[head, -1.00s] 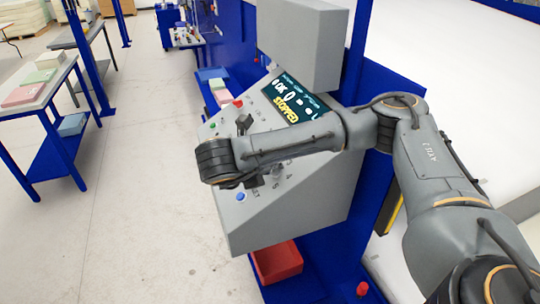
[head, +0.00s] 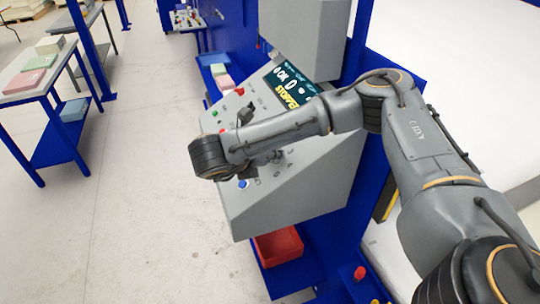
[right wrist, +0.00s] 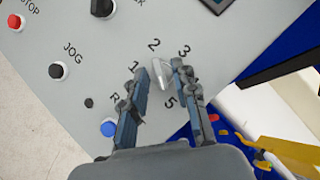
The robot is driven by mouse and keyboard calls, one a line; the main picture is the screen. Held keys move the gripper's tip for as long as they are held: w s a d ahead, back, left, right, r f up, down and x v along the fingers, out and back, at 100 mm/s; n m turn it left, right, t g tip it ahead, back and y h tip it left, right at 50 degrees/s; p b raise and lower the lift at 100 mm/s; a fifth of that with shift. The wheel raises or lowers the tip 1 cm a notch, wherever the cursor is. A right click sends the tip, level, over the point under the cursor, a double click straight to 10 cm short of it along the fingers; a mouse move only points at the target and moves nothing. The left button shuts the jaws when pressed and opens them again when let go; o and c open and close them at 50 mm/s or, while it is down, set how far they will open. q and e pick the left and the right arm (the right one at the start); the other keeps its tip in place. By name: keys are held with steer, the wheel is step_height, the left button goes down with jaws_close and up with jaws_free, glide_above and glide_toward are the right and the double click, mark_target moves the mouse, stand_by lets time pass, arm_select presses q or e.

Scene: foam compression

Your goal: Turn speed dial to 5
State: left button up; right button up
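The speed dial (right wrist: 160,74) is a small pale grey knob on the sloped grey control panel (head: 300,185). Its long shape leans up toward the printed 2 in the right wrist view; the exact setting is hard to tell. The numbers 1, 2, 3 and 5 show around it; 4 is hidden, seemingly behind a finger. My right gripper (right wrist: 159,73) has its fingers apart on both sides of the dial. The right finger is close to the dial, with a gap at the left finger; contact is unclear. My left gripper is out of view.
A blue button (right wrist: 108,128), a black JOG knob (right wrist: 58,70) and a red STOP button (right wrist: 15,22) are on the panel. A red bin (head: 278,246) sits below it. Open floor (head: 130,200) lies to the left.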

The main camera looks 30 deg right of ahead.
stand_by(0.3)
steer(key=shift+a+r, duration=0.25)
steer(key=shift+a, duration=0.05)
steer(key=v, duration=1.1)
steer(key=shift+s, duration=0.15)
steer(key=shift+a, duration=0.1)
